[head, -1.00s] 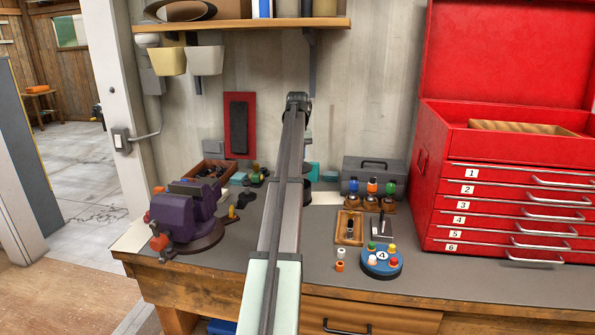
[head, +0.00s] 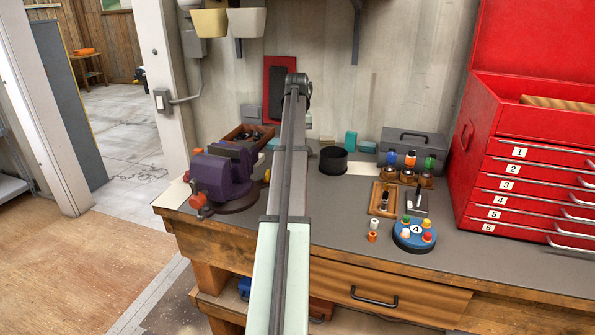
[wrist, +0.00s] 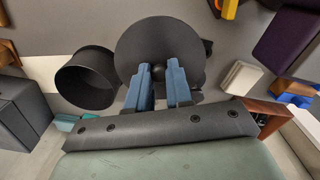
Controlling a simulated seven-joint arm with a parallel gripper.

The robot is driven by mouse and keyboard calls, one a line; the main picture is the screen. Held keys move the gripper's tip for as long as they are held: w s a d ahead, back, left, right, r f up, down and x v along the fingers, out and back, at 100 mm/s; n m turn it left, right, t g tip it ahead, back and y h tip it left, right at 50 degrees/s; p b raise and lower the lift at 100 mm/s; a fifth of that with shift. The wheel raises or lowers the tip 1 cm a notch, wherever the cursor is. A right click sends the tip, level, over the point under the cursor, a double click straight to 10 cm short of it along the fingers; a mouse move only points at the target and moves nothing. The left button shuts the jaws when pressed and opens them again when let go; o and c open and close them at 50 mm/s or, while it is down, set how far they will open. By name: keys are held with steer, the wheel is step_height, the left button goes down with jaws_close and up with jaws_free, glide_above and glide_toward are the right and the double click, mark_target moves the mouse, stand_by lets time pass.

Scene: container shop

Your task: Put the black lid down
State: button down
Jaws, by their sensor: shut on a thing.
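The round black lid (wrist: 150,35) is in the middle of the wrist view, its knob between the blue fingers of my gripper (wrist: 160,72). My gripper is shut on that knob. The open black pot (wrist: 86,78) stands beside the lid in the wrist view, uncovered. In the head view the black pot (head: 333,161) stands on the bench just right of my arm. My arm hides the gripper and lid in the head view. I cannot tell whether the lid touches the bench.
The grey bench (head: 335,215) holds a purple vise (head: 222,178) at left. A grey toolbox (head: 413,147), a round numbered peg stand (head: 414,238) and a red tool chest (head: 520,190) are at right. A pale block (wrist: 243,78) lies near the lid.

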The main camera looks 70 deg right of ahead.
step_height(320, 180, down, 9)
stand_by(0.5)
steer(key=shift+f, duration=0.15)
steer(key=c, duration=1)
jaws_free()
step_height(320, 180, up, 12)
steer(key=shift+r, duration=0.2)
